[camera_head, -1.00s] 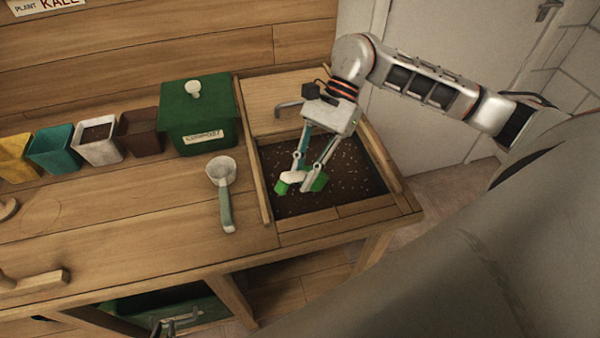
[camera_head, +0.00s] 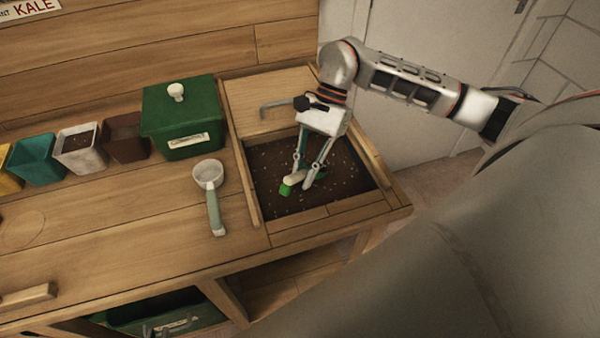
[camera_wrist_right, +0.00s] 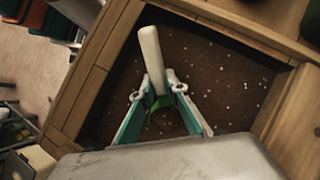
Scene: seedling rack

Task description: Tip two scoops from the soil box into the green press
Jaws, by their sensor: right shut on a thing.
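The soil box (camera_head: 320,214) is a wood-framed bin of dark, pale-flecked soil (camera_head: 345,165) at the table's right end. My right gripper (camera_head: 293,182) points down low over the soil. It is shut on a white-handled tool (camera_wrist_right: 150,50) with green at its gripped end. The tool's working end is mostly hidden, so I cannot tell whether it holds soil. A green lidded box (camera_head: 185,115) with white knob and label stands left of the bin. I cannot tell whether it is the press. Grey prongs (camera_head: 172,327) at the bottom edge may be my left gripper; their opening is unclear.
White (camera_head: 80,150), brown (camera_head: 125,140), teal (camera_head: 36,160) and yellow (camera_head: 8,172) pots stand left. The bin's raised wooden walls surround my gripper. The front tabletop is largely clear.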

